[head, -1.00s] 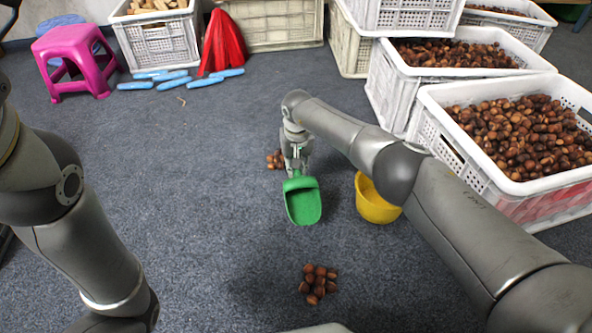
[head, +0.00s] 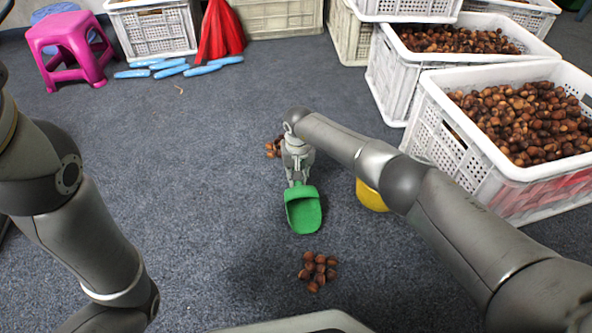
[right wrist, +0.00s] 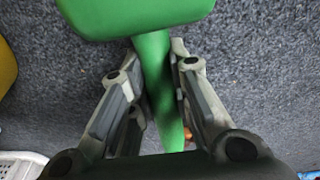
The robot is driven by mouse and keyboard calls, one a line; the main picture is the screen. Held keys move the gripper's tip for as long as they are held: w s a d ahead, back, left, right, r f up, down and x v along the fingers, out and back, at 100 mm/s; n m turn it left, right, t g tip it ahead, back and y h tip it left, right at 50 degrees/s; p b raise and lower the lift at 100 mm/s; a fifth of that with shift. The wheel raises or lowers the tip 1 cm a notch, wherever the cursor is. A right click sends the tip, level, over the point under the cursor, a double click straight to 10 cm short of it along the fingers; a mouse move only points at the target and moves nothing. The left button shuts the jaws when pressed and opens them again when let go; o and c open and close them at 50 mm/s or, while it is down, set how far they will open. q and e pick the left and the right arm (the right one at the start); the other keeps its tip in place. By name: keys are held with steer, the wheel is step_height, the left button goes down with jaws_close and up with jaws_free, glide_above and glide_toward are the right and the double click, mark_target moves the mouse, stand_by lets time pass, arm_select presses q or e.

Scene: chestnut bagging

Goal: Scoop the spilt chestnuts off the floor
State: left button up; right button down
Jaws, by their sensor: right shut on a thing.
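A green scoop (head: 303,211) is in my right gripper (head: 297,180), its open mouth toward the near side of the floor in the head view. In the right wrist view the fingers (right wrist: 160,85) are shut around the green handle (right wrist: 160,70). A small pile of brown chestnuts (head: 317,271) lies on the floor just nearer than the scoop, apart from it. A second small pile (head: 272,149) lies farther back, partly hidden by my right wrist. My left arm shows at the left, but its gripper is out of view.
A yellow bowl (head: 369,197) is right of the scoop, partly behind my right arm. White crates of chestnuts (head: 477,175) stand at the right. A pink stool (head: 67,46), blue objects (head: 171,68) and a red object (head: 213,35) are at the back. The left middle floor is clear.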

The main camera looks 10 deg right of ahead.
steer(key=shift+s+d, duration=0.1)
steer(key=shift+s, duration=5.05)
steer(key=s, duration=0.2)
steer(key=shift+s+p, duration=0.3)
steer(key=shift+s+r+p, duration=0.1)
steer(key=shift+s+p, duration=0.9)
steer(key=shift+s, duration=0.25)
steer(key=s+p, duration=0.2)
steer(key=s, duration=0.2)
steer(key=shift+s, duration=0.1)
steer(key=shift+s+f+g+p, duration=0.3)
steer(key=shift+s+p, duration=0.1)
steer(key=shift+s, duration=0.25)
steer(key=shift+w+r+g+b, duration=0.1)
steer(key=shift+w+g+b, duration=0.25)
steer(key=shift+g, duration=0.35)
steer(key=shift+w+r+g+b, duration=0.1)
steer(key=shift+w+g+b, duration=0.15)
steer(key=shift+g+b, duration=0.25)
steer(key=shift+w+r+g, duration=0.1)
steer(key=shift+r+g, duration=0.15)
steer(key=shift+g, duration=0.15)
